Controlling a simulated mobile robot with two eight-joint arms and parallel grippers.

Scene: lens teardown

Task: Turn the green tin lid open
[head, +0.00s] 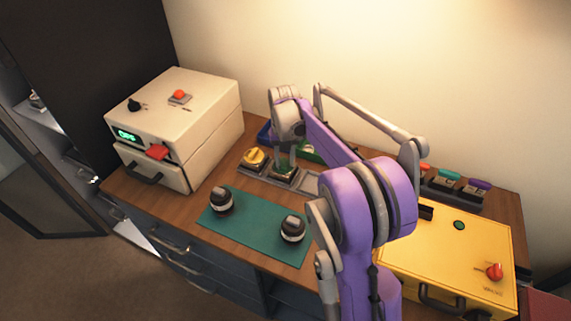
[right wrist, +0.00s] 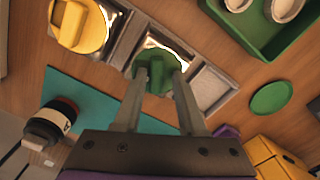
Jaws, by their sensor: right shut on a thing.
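The green tin lid (right wrist: 155,80), with a raised grip bar, sits in the middle square holder of a grey rack. My right gripper (right wrist: 158,74) comes down over it and is shut on the lid, one finger on each side of its bar. In the head view my right gripper (head: 284,152) points down at the rack and hides most of the lid (head: 284,169). My left gripper is not in view.
A yellow lid (head: 254,156) sits left of the green one; the rack's right holder (head: 311,183) looks empty. Two dark lenses stand on the teal mat (head: 255,228). A green tray (right wrist: 213,8) and a flat green disc (right wrist: 270,97) lie close by. A cream box (head: 195,110) and yellow case (head: 465,250) flank the rack.

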